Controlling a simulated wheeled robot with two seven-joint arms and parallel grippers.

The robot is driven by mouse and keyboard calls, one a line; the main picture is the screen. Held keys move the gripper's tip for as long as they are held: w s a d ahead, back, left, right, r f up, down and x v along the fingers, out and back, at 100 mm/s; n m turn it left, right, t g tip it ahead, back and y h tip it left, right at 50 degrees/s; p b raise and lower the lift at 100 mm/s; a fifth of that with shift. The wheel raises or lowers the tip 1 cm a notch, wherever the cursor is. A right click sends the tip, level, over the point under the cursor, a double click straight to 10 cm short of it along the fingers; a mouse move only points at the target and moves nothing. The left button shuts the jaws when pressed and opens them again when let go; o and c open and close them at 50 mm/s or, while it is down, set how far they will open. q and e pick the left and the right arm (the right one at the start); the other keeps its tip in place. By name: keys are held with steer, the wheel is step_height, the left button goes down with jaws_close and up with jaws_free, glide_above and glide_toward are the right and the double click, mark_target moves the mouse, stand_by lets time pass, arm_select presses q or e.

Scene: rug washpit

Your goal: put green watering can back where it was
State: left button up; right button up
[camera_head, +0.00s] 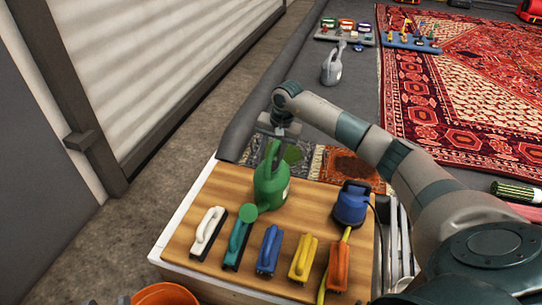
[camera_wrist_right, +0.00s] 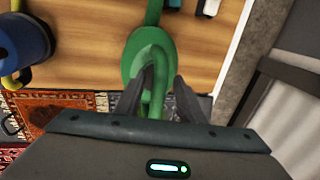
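The green watering can (camera_head: 271,186) stands upright on the wooden tabletop (camera_head: 214,194), behind a row of brushes. My right gripper (camera_head: 279,150) reaches down over the can from above. In the right wrist view the can (camera_wrist_right: 150,50) lies below, and the right gripper's two dark fingers (camera_wrist_right: 163,85) are on either side of its handle. A gap shows beside the handle, so the fingers look open around it. My left gripper is not clearly seen.
White, teal, blue, yellow and orange brushes (camera_head: 303,258) line the table's front. A blue device (camera_head: 351,204) with a cable stands to the right. An orange bucket (camera_head: 164,294) is at the front left. A grey watering can (camera_head: 331,66) and rugs (camera_head: 460,80) lie beyond.

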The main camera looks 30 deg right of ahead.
steer(key=shift+r, duration=0.15)
